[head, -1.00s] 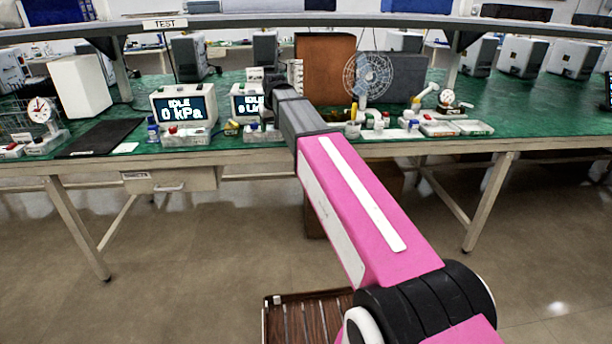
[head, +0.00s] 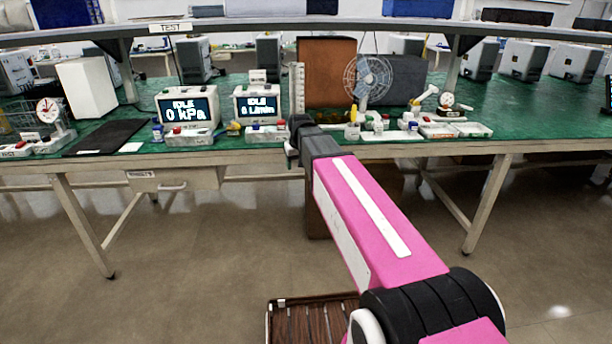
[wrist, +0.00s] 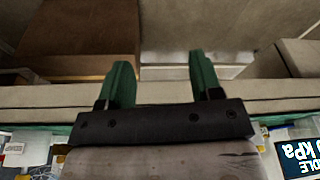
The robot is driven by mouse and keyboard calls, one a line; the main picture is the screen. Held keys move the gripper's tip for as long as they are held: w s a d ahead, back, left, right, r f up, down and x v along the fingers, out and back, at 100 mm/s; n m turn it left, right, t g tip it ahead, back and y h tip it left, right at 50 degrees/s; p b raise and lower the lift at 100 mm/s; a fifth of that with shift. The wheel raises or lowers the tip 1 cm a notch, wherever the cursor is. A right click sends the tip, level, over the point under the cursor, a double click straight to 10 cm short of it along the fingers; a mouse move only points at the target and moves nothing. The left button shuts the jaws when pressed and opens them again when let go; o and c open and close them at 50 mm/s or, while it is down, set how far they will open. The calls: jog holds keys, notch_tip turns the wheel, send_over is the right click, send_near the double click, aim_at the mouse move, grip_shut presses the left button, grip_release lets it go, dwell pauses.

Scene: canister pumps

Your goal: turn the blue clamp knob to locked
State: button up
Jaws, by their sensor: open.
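Small blue parts show on the bench in the head view: one (head: 157,130) left of the kPa display and one (head: 413,126) among the parts at right. They are too small for me to tell which is the clamp knob or how it is turned. My gripper (head: 292,152) is at the bench's front edge, right of the second display, and touches no blue part that I can see. In the wrist view my gripper (wrist: 160,80) has its two green fingers spread wide with nothing between them, over the bench edge.
The green bench (head: 220,85) carries a kPa display (head: 188,108), a second display (head: 258,105), a brown box (head: 325,72) and a fan (head: 368,78). A shelf beam (head: 300,28) crosses above. A drawer (head: 175,179) hangs below at left. Bench at far right is fairly clear.

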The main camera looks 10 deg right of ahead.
jog(key=shift+s+d+f, duration=0.6)
jog(key=shift+s+f, duration=0.15)
jog(key=shift+s+d+f, duration=0.55)
jog(key=shift+s+f, duration=0.15)
jog(key=shift+s, duration=0.05)
jog(key=s+d+f+m+g, duration=0.1)
jog(key=s+d+f, duration=0.3)
jog(key=s+f, duration=0.3)
jog(key=s+d+f+m+g, duration=0.1)
jog(key=s+d+f, duration=0.4)
jog(key=s+f, duration=0.3)
jog(key=s, duration=0.4)
jog(key=shift+d+f+g+h, duration=0.25)
jog(key=shift+f+g+h, duration=0.05)
jog(key=shift+w+a, duration=0.1)
